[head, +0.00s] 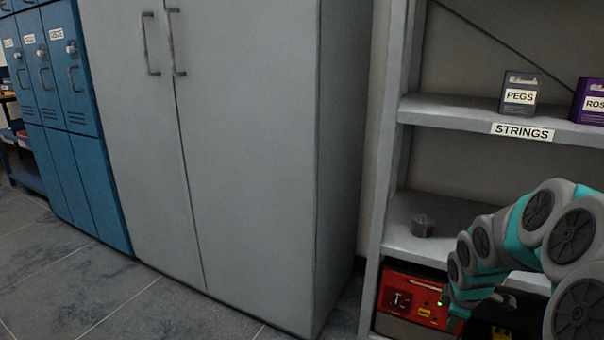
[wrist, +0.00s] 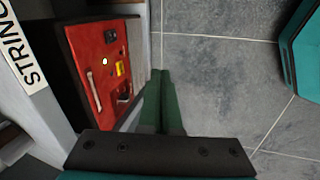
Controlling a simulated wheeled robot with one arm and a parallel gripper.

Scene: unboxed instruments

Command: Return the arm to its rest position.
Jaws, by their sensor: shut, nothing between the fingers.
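My arm (head: 528,232) reaches in from the right edge in the head view, in front of the shelf unit. My gripper is at its lower end, near the red-fronted box on the bottom shelf; its fingertips are hard to make out there. In the wrist view my gripper (wrist: 163,88) shows as two green fingers close together, with nothing held between them. The fingers are over the grey floor, beside the red panel (wrist: 100,62) of the box.
The shelf unit (head: 390,195) carries a PEGS box (head: 519,93), a purple box (head: 589,101), a small grey object (head: 423,226) and the red-fronted box (head: 411,298). A tall grey cabinet (head: 245,130) and blue lockers (head: 85,170) stand left, both closed. Tiled floor (head: 60,285) in front is clear.

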